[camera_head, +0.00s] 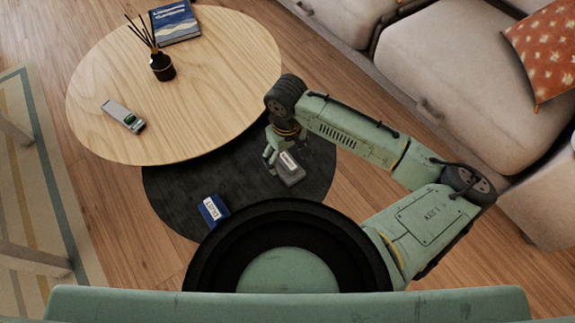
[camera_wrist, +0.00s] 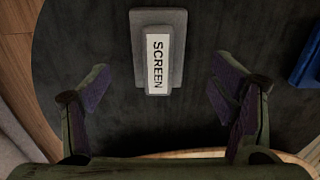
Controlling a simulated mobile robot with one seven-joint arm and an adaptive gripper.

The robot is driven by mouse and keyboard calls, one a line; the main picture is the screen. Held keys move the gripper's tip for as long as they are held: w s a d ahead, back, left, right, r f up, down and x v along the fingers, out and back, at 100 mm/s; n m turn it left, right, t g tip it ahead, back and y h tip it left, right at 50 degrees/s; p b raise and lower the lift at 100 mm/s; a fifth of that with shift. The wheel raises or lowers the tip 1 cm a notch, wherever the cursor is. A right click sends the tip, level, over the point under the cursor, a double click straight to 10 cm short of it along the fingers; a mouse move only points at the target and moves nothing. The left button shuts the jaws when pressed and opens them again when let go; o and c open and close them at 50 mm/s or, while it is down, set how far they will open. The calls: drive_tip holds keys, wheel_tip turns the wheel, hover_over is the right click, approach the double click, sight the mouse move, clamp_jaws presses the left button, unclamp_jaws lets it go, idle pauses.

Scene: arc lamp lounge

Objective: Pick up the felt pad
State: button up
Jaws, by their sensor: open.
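The felt pad (camera_head: 291,178) looks to be the grey block with a white label, lying on the low black round table at its right side. In the wrist view the felt pad (camera_wrist: 177,55) lies ahead, its label reading "SCREEN". My gripper (camera_head: 271,157) is open and empty, just above and beside the pad in the head view. In the wrist view my gripper (camera_wrist: 160,75) has its fingers spread on either side of the pad's near end, apart from it. The height gap between fingers and pad is hard to tell.
The black table (camera_head: 170,195) also bears a blue labelled box (camera_head: 214,209), seen at the wrist view's right edge (camera_wrist: 308,62). The higher wooden table (camera_head: 215,95) overlaps it, holding a grey device (camera_head: 122,115), a reed diffuser (camera_head: 162,67) and a book (camera_head: 175,22). A sofa (camera_head: 450,75) stands right.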

sight(289, 162)
drive_tip(key=f, duration=0.4)
drive_tip(key=shift+s+d+f, duration=0.15)
drive_tip(key=shift+s+d, duration=0.05)
drive_tip(key=shift+d, duration=0.1)
drive_tip(key=shift+c, duration=0.3)
drive_tip(key=c, duration=1.2)
